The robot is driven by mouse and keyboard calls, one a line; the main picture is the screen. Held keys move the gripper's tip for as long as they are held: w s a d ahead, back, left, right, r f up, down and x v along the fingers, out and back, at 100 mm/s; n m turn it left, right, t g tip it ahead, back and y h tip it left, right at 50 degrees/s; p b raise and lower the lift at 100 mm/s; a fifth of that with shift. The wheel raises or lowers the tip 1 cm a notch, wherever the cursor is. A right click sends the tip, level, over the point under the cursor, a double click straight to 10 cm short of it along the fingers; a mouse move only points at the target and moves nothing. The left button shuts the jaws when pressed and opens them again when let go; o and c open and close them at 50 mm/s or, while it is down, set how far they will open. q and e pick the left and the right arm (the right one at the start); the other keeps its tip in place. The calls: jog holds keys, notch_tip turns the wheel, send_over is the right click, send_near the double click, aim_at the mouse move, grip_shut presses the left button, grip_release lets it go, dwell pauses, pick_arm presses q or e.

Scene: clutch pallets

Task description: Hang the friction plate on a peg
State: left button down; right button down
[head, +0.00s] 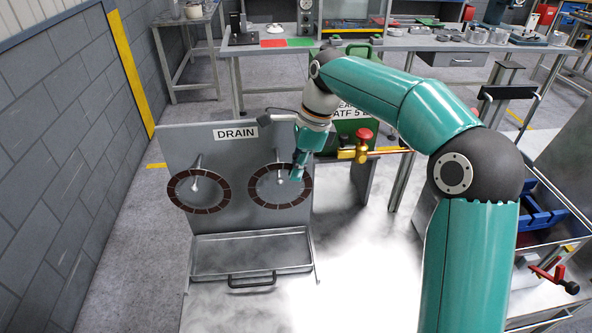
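A grey upright panel (232,153) labelled DRAIN carries two pegs. One friction plate, a dark brown segmented ring (176,199), is on the left peg (197,167). A second friction plate (279,205) is around the right peg (278,160); whether it rests on that peg is unclear. My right gripper (297,175) reaches down from above, its tip over the upper right part of the second ring. The fingers are small and partly overlap the ring, so I cannot tell if they are open or shut on it. My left gripper is not in view.
A metal drip tray (252,251) with a dark handle sits below the panel. A green container (352,129) and a red-and-brass valve (361,146) are right of the panel. A brick wall (62,140) stands at left. Workbenches are behind, and a blue bin (528,205) is at right.

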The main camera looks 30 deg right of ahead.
jog(key=shift+w+d+f, duration=0.45)
jog(key=shift+w+f, duration=0.2)
jog(key=shift+w, duration=0.2)
jog(key=c, duration=1.2)
grip_release()
jog(key=shift+c, duration=0.2)
